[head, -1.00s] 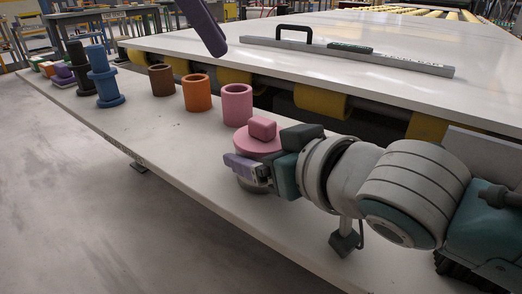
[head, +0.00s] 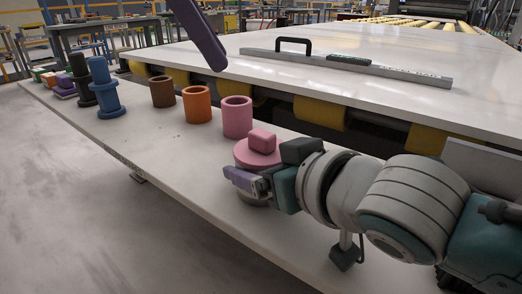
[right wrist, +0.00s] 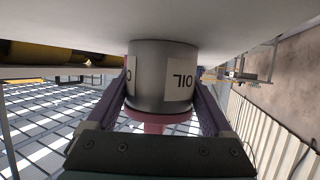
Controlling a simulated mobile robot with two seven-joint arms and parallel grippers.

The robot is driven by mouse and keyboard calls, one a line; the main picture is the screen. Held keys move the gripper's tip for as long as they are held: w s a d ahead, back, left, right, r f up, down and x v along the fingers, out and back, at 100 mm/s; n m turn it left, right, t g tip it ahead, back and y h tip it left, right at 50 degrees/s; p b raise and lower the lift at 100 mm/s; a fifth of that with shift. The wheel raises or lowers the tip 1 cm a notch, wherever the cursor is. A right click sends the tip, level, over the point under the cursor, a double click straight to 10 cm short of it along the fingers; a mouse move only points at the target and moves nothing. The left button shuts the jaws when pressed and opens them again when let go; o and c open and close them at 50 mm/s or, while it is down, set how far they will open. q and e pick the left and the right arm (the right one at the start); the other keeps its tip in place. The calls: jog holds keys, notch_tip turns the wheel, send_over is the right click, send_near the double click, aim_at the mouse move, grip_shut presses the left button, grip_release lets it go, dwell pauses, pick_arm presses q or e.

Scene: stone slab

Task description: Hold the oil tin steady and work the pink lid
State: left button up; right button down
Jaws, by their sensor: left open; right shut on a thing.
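The grey oil tin (head: 254,202) stands on the narrow pale ledge, mostly hidden in the head view by my right gripper (head: 250,183). The pink lid (head: 257,152), a disc with a blocky knob, sits on top of it. In the right wrist view the tin (right wrist: 160,72) appears upside down, with "OIL" labels, between my right gripper's two purple fingers (right wrist: 162,92), which are shut on its sides; the pink lid (right wrist: 148,122) shows below it. Of my left gripper only a purple finger (head: 212,52) shows, in the air above the cups and apart from the tin.
A pink cup (head: 237,120), an orange cup (head: 197,106) and a brown cup (head: 163,92) stand in a row left of the tin. Blue (head: 106,90) and black (head: 82,80) spool-like pieces stand further left. A handled straightedge (head: 345,67) lies on the large slab behind.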

grip_release()
jog(key=v, duration=1.2)
